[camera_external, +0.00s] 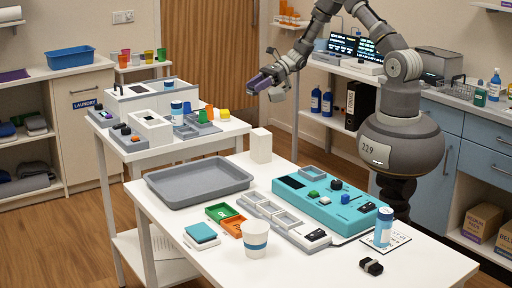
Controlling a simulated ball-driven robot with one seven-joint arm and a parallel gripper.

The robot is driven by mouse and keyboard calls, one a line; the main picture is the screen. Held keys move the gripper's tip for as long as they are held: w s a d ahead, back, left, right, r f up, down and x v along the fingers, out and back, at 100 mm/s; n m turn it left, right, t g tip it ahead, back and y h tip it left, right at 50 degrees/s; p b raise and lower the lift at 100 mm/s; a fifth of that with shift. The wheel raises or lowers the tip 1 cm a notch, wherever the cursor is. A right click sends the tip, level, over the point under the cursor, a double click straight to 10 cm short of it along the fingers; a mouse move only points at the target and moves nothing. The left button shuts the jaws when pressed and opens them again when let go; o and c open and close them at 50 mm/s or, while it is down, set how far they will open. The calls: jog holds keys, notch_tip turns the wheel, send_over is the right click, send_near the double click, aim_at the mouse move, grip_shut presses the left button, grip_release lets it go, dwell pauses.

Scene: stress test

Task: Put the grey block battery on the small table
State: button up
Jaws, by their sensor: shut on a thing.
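My gripper (264,83) is in the air above and behind the two white worktables, at the top middle. It is shut on a small purple-grey block (257,83), partly hidden by the fingers. I cannot tell for certain whether this is the grey block battery. A small white table (163,65) with coloured cups stands at the back left, against the wall, well to the left of my gripper. A small black block (371,266) lies at the front right of the near table.
The near white table (300,268) holds a grey tray (200,182), a teal device (325,204), a paper cup (255,239) and a blue bottle (384,227). A second white table (195,145) holds boxes and cups. A shelf (342,82) with monitors stands behind my arm.

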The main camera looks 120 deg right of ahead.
notch_tip(320, 180, down, 4)
jog(key=b, duration=0.4)
send_over(218, 113)
jog(key=shift+a+f, duration=0.2)
jog(key=shift+f, duration=0.3)
jog(key=shift+a+f, duration=0.2)
jog(key=shift+f, duration=0.25)
jog(key=shift+w+d+f, duration=0.1)
jog(key=shift+w+f, duration=0.1)
jog(key=shift+f, duration=0.15)
jog(key=shift+f+b, duration=0.7)
jog(key=shift+f, duration=0.7)
jog(key=shift+f, duration=0.1)
jog(key=o, duration=1)
jog(key=shift+o, duration=0.2)
